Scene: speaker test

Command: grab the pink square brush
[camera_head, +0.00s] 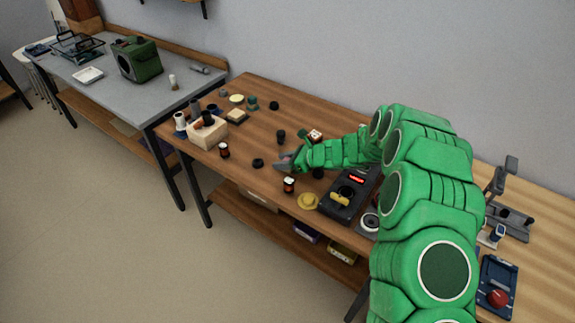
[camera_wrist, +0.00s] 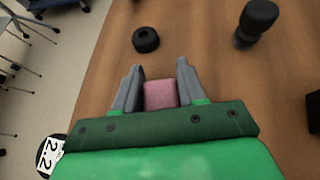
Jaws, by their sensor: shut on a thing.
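The pink square brush (camera_wrist: 160,95) shows in the wrist view as a pink block between the two grey fingers of my gripper (camera_wrist: 159,70). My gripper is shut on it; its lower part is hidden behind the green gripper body. In the head view my gripper (camera_head: 284,163) is low over the brown wooden table, at the end of my green arm. The brush is too small to make out clearly there. I cannot tell whether it touches the tabletop.
A black ring (camera_wrist: 146,39) lies beyond the fingers, with a dark knobbed piece (camera_wrist: 257,20) to its right. In the head view a dark jar (camera_head: 289,185), a yellow round piece (camera_head: 308,201) and a black device (camera_head: 350,196) stand close by.

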